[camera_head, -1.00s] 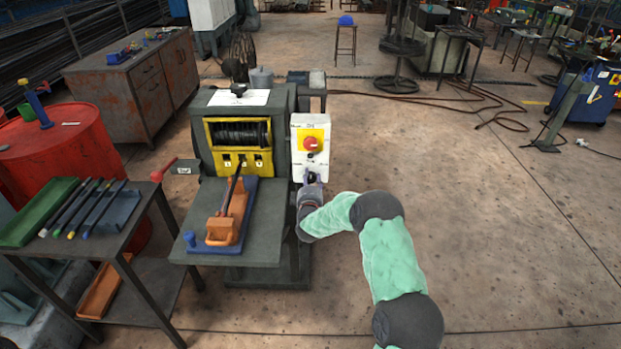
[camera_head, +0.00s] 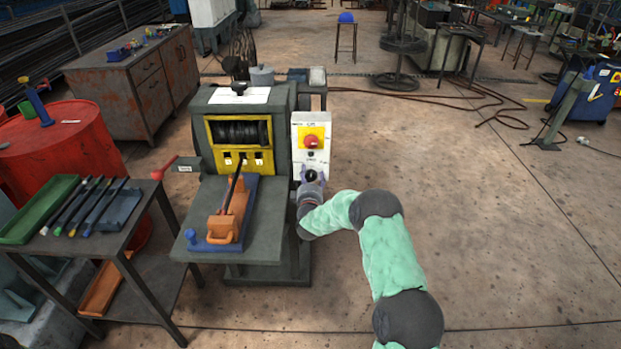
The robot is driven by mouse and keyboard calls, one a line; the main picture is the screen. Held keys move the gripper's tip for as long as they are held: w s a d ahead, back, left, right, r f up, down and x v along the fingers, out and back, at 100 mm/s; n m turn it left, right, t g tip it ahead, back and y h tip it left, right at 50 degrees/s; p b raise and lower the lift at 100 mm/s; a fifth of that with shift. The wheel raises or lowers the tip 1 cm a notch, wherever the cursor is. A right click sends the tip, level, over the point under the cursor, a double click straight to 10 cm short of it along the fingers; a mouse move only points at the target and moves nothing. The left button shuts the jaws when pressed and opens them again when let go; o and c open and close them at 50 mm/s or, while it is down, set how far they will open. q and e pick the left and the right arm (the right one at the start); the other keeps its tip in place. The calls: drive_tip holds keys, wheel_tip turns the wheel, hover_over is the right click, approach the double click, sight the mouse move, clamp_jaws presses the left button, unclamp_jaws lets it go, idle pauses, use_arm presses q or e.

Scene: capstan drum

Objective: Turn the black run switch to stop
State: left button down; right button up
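A white switch box (camera_head: 298,150) is fixed to the right side of the capstan drum machine (camera_head: 203,104). It carries a red rotary knob (camera_head: 311,141) on a yellow plate. The black run switch (camera_head: 311,175) is lower on the box, and its pointer direction is too small to read. My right gripper (camera_head: 311,184) is at the lower part of the box, right at the black switch. The fingers are small and partly hidden, so I cannot tell whether they are open or shut, or whether they touch the switch. My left gripper is not in view.
A grey shelf (camera_head: 262,240) with an orange and blue tool (camera_head: 224,228) juts out from the machine's front. A side table (camera_head: 110,238) with a green tray stands at the left beside a red drum (camera_head: 70,150).

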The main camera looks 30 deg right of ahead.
drive_tip(key=v, duration=1.2)
drive_tip(key=shift+f, duration=0.1)
idle(0.4)
